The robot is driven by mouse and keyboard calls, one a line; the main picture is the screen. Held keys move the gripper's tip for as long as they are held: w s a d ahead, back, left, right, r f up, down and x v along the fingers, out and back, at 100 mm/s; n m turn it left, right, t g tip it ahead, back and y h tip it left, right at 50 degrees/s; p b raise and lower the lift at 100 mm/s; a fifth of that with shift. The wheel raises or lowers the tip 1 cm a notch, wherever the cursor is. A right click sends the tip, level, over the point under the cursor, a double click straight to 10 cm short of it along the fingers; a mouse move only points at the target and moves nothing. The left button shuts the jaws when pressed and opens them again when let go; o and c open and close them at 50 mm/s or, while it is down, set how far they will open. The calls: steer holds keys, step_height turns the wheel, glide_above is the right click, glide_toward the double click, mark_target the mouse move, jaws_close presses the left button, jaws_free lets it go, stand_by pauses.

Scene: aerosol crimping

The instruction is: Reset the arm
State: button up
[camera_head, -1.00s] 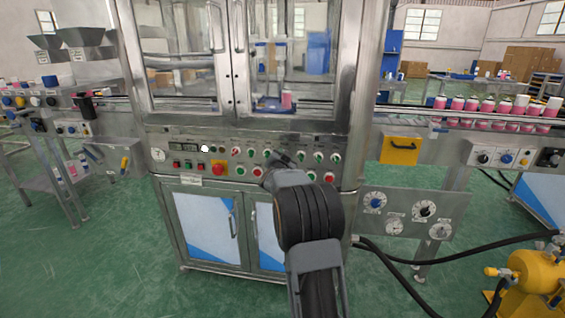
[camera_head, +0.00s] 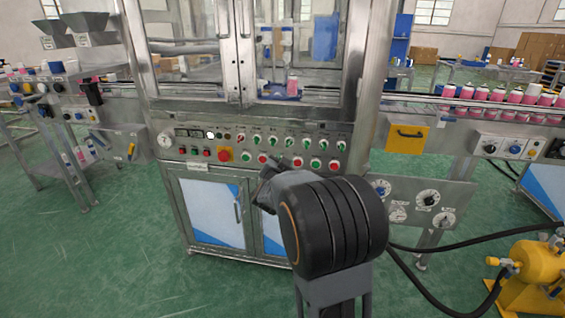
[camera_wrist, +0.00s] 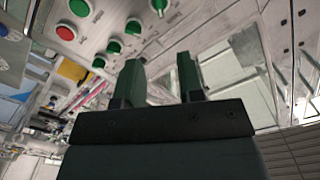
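In the wrist view my gripper (camera_wrist: 161,82) shows two dark green fingers standing apart with nothing between them. In the head view the end of my arm (camera_head: 268,185) is in front of the machine's control panel (camera_head: 185,163), just below its lower row of buttons. My own dark arm link hides most of the gripper there, so any gap to the panel is hard to judge. The panel carries green and red buttons, selector switches and a large red button (camera_head: 223,155).
The crimping machine's glass doors (camera_head: 190,70) are above the panel and its cabinet doors (camera_head: 212,212) below. A conveyor with pink cans (camera_head: 500,95) runs off to the right. A yellow compressor (camera_head: 530,272) with black hoses stands at the lower right.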

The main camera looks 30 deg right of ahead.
stand_by(0.5)
steer(key=s+a+r+n+g+y+p, duration=0.1)
steer(key=s+a+r+n+y+p, duration=0.2)
steer(key=a+r+n+y+p, duration=0.45)
steer(key=s+a+r+n+y+p, duration=0.2)
steer(key=s+a+r+y+p, duration=0.15)
steer(key=a+p, duration=0.45)
steer(key=s+a+r+n+g+p, duration=0.1)
steer(key=s+a+n+g+p, duration=0.1)
steer(key=s, duration=0.7)
steer(key=s+a+r+n+g+y+p, duration=0.1)
steer(key=s+a+r+n+g+p, duration=0.1)
steer(key=s+a+g+p, duration=0.3)
steer(key=s+n+g, duration=0.1)
steer(key=s, duration=0.2)
steer(key=shift+s+r+n+y+p, duration=0.25)
steer(key=shift+s+n+y+p, duration=0.05)
steer(key=shift+s+n+p, duration=0.1)
